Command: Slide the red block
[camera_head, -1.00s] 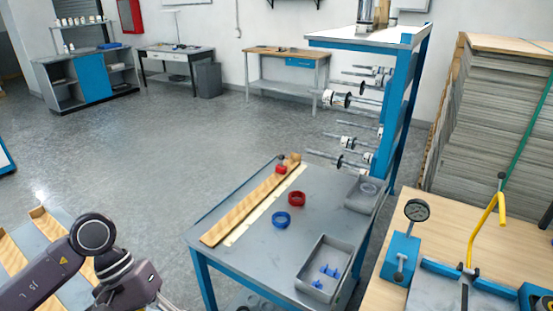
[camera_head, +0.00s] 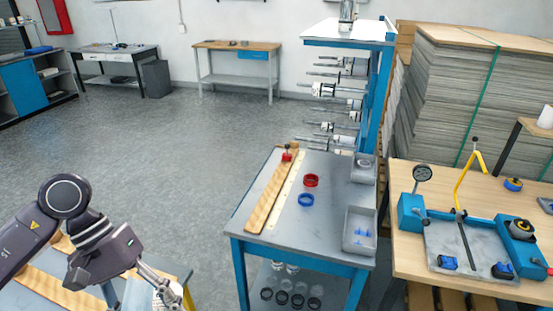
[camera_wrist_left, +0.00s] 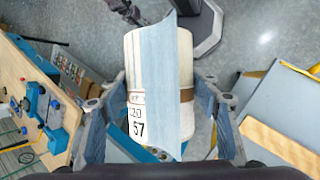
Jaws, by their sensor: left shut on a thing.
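The red block (camera_head: 287,155) sits at the far end of a long wooden strip (camera_head: 272,190) on the grey table with blue legs. It has a small dark knob on top. My left gripper (camera_wrist_left: 162,92) is shut on a pale roll (camera_wrist_left: 186,70) with a bluish loose sheet and a label reading 57. My right gripper is not in view.
A red ring (camera_head: 311,181) and a blue ring (camera_head: 306,200) lie on the table beside the strip. Grey trays (camera_head: 358,245) stand along its right side. A rack with rods rises behind. A wooden bench (camera_head: 400,262) with a gauge and yellow lever is at right. Floor at left is open.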

